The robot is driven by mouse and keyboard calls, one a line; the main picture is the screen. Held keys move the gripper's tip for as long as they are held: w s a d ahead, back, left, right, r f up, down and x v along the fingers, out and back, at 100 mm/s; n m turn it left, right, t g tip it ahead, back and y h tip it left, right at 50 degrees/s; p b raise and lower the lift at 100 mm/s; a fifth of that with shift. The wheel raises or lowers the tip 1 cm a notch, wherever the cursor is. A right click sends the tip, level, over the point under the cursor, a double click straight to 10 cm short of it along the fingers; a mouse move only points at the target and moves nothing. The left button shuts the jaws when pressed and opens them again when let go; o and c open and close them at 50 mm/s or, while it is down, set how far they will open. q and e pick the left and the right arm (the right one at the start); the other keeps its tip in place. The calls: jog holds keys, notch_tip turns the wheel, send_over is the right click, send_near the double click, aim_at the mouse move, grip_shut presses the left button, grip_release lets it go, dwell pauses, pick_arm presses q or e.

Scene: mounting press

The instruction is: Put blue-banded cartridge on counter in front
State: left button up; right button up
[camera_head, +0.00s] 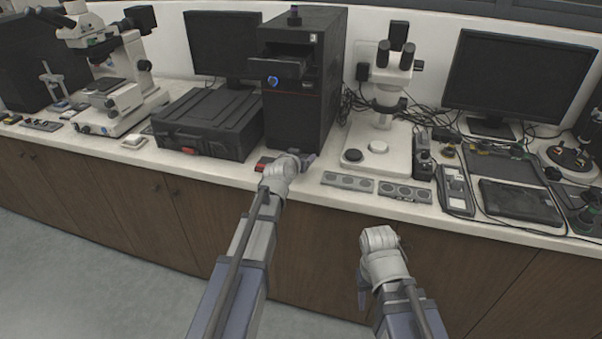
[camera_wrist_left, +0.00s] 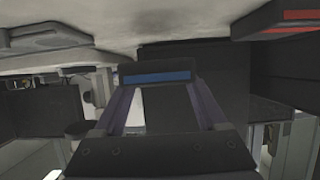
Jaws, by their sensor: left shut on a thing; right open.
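The blue-banded cartridge (camera_wrist_left: 157,77), a dark block with a blue stripe, sits between the fingertips of my left gripper (camera_wrist_left: 160,98) in the left wrist view. The gripper is shut on it. In the head view my left gripper (camera_head: 303,159) is low over the counter's front edge, before the black press (camera_head: 300,110). The cartridge is not clearly visible there, and I cannot tell whether it touches the counter (camera_head: 225,174). My right gripper (camera_head: 363,288) is open and empty, in front of the cabinet doors and below the counter top.
A red-marked dark block (camera_head: 264,163) lies just left of my left gripper; it also shows in the wrist view (camera_wrist_left: 285,24). A grey strip with round discs (camera_head: 347,181) lies to the right. A black case (camera_head: 207,122) and a microscope (camera_head: 382,105) flank the press.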

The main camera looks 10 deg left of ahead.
pick_arm(q)
jog(key=shift+f+b, duration=1.9)
jog(key=shift+f, duration=0.05)
jog(key=shift+r, duration=0.15)
jog(key=o, duration=0.9)
jog(key=shift+f, duration=0.2)
jog(key=o, duration=0.4)
jog(key=shift+o, duration=0.2)
jog(key=shift+r, duration=0.1)
